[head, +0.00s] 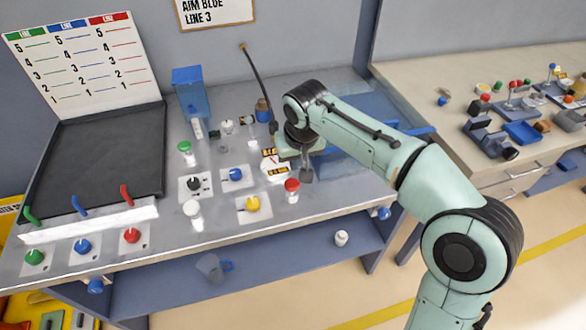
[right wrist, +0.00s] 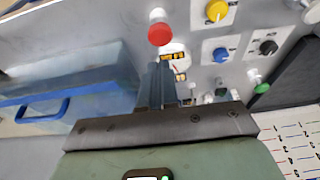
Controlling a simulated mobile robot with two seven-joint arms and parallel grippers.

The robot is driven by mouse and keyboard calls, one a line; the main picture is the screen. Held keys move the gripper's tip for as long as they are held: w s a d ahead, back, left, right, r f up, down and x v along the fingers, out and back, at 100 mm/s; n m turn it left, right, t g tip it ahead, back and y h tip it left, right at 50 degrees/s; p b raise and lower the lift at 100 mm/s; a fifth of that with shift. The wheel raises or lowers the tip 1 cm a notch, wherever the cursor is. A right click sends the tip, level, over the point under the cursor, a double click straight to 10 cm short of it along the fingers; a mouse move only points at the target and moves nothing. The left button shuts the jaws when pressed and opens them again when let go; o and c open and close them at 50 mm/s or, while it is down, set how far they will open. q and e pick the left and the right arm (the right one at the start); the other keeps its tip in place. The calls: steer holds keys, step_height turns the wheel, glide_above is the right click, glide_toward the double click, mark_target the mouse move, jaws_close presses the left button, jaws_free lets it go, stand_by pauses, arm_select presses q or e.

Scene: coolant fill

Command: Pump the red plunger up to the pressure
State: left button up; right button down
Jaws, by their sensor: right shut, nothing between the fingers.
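The red plunger (head: 292,185) is a red cap on a white upright body on the metal bench top. It also shows in the right wrist view (right wrist: 159,34), just beyond my fingertips. A round white gauge (head: 274,169) with yellow-black labels stands beside it, partly hidden by my wrist; its reading is too small to tell. My right gripper (head: 307,176) is shut and empty, just right of and behind the red cap, and appears apart from it. Its closed fingers (right wrist: 160,82) show in the right wrist view. My left gripper is not in view.
A yellow knob (head: 252,203), a blue knob (head: 235,174), a black knob (head: 194,184) and a green-capped post (head: 185,148) stand to the left. A translucent blue box (head: 362,112) lies behind my right arm.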

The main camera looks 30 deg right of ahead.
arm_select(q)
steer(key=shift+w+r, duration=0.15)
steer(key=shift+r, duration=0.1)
arm_select(e)
steer(key=shift+v, duration=1.75)
